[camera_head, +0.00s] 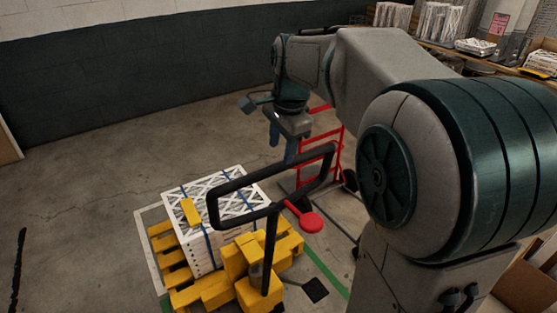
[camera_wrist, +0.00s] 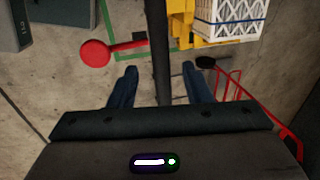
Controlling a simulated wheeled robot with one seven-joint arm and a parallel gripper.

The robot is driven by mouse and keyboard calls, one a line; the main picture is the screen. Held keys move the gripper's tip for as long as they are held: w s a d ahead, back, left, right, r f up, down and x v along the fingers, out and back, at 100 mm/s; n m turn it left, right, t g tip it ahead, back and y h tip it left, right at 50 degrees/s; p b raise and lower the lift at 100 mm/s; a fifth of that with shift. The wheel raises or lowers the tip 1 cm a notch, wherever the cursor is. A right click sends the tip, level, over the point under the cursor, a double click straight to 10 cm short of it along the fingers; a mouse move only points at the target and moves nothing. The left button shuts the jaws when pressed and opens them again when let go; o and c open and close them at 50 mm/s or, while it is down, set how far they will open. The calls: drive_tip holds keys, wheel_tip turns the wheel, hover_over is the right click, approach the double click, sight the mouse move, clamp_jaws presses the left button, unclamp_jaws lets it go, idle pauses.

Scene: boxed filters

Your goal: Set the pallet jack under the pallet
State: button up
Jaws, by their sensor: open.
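The yellow pallet jack (camera_head: 262,287) stands in the lower middle of the head view, with its black loop handle (camera_head: 240,183) raised. The yellow slatted pallet (camera_head: 172,258) is just left of and behind it. A strapped stack of white boxed filters (camera_head: 203,252) is on the pallet and also shows in the wrist view (camera_wrist: 229,22). I cannot tell how far the forks reach under it. My gripper (camera_head: 282,140) is open above the floor, beyond the handle. In the wrist view a black bar (camera_wrist: 159,45) runs between the fingers (camera_wrist: 162,78); contact is unclear.
A red hand truck (camera_head: 338,133) stands behind the handle. A red round-ended piece (camera_head: 311,222) is right of the jack and shows in the wrist view (camera_wrist: 95,53). A green line (camera_head: 327,272) marks the floor. Open concrete lies left and behind. Shelves fill the back right.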

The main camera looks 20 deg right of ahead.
sight(279, 164)
drive_tip(key=f, duration=0.2)
drive_tip(key=w+f, duration=0.1)
drive_tip(key=f, duration=0.2)
drive_tip(key=shift+a+f, duration=0.2)
drive_tip(key=shift+f, duration=0.1)
clamp_jaws()
